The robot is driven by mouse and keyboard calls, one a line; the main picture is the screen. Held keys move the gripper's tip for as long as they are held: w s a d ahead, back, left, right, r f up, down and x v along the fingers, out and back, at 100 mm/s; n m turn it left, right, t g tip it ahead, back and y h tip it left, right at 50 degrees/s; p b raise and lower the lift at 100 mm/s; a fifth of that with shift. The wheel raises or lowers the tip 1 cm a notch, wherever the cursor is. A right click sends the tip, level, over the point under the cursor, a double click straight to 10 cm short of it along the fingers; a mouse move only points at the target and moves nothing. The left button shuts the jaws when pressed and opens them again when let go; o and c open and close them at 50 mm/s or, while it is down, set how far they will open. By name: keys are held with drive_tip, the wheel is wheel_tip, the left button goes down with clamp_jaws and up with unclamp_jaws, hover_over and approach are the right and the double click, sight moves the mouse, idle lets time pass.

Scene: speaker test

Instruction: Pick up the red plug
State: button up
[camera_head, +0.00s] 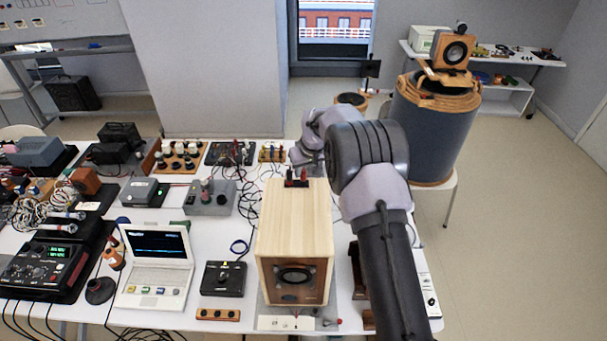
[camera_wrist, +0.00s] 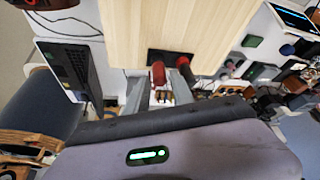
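A tall light-wood speaker box (camera_head: 296,222) stands on the white table. At its top back edge is a black terminal plate with two upright red pieces (camera_head: 297,178). In the wrist view the plate (camera_wrist: 170,55) shows at the box edge, with a red plug (camera_wrist: 158,74) on it and a darker red post (camera_wrist: 185,60) to its right. My gripper (camera_wrist: 161,88) is open, with its two grey fingers apart and the red plug seen between their tips. Whether either finger touches it I cannot tell.
Left of the box are a laptop-like instrument (camera_head: 155,262), a black control box (camera_head: 222,278) and many loose cables. A blue-grey drum (camera_head: 432,135) with a small wooden speaker (camera_head: 453,50) stands behind my arm on the right. Floor at far right is clear.

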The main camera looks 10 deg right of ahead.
drive_tip(key=shift+x, duration=0.8)
drive_tip(key=shift+r, duration=0.15)
drive_tip(key=shift+c, duration=0.7)
clamp_jaws()
drive_tip(key=r, duration=0.3)
drive_tip(key=shift+s+a+r+b, duration=0.25)
drive_tip(key=shift+r+b, duration=0.05)
drive_tip(key=shift+b, duration=0.1)
drive_tip(key=s+a+r+b, duration=0.1)
drive_tip(key=s+a+b, duration=0.1)
drive_tip(key=s+a, duration=0.8)
drive_tip(key=shift+s+r+b, duration=0.2)
drive_tip(key=shift+s+b, duration=0.15)
drive_tip(key=shift+s, duration=0.5)
